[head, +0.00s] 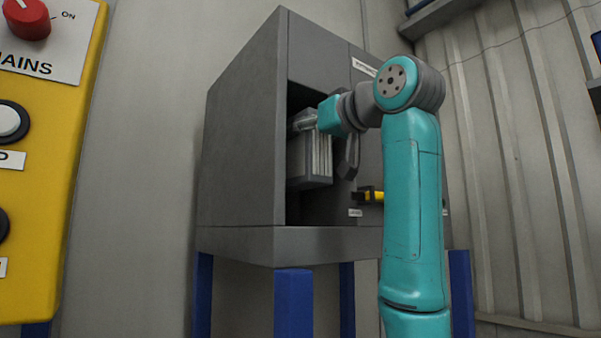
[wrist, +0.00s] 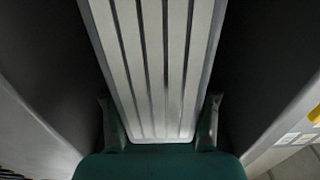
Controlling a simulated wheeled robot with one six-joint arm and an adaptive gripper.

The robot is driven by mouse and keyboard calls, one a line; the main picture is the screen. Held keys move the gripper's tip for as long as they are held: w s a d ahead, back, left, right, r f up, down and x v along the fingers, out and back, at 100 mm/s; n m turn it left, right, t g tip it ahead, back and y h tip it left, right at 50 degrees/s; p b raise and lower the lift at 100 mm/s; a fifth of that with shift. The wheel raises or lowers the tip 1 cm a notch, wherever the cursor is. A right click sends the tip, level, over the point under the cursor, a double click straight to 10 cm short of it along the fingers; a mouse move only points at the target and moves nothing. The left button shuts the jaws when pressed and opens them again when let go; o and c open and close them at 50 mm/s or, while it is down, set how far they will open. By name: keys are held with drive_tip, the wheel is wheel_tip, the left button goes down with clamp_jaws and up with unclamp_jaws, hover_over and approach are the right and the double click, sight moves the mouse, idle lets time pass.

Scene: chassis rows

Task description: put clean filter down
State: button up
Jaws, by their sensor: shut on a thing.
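The clean filter (head: 311,161) is a pale grey block with ribbed faces. My gripper (head: 304,121) is shut on it near its top in the head view. The filter hangs upright in the dark open bay (head: 307,208) of the grey cabinet. In the wrist view the filter's ribbed face (wrist: 155,60) runs up between my two fingers, with dark space on both sides. I cannot tell whether its bottom touches the bay floor. My arm hides part of the cabinet's right side.
The grey cabinet (head: 243,140) stands on blue legs (head: 293,305). A black and yellow handle (head: 372,196) sits on its front, right of the bay. A yellow control panel (head: 45,170) with a red knob (head: 27,18) is at the left. Ribbed wall panels (head: 530,170) fill the right.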

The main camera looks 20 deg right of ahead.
sight(301, 188)
drive_tip(key=shift+w+a+f, duration=0.2)
drive_tip(key=shift+w+f, duration=0.5)
drive_tip(key=shift+f, duration=2.35)
drive_tip(key=shift+w+a+f, duration=0.1)
drive_tip(key=shift+w+f, duration=0.05)
drive_tip(key=shift+f, duration=0.3)
drive_tip(key=o, duration=1.5)
drive_tip(key=shift+f, duration=0.15)
drive_tip(key=shift+c, duration=0.2)
drive_tip(key=shift+r, duration=0.2)
drive_tip(key=v, duration=1.2)
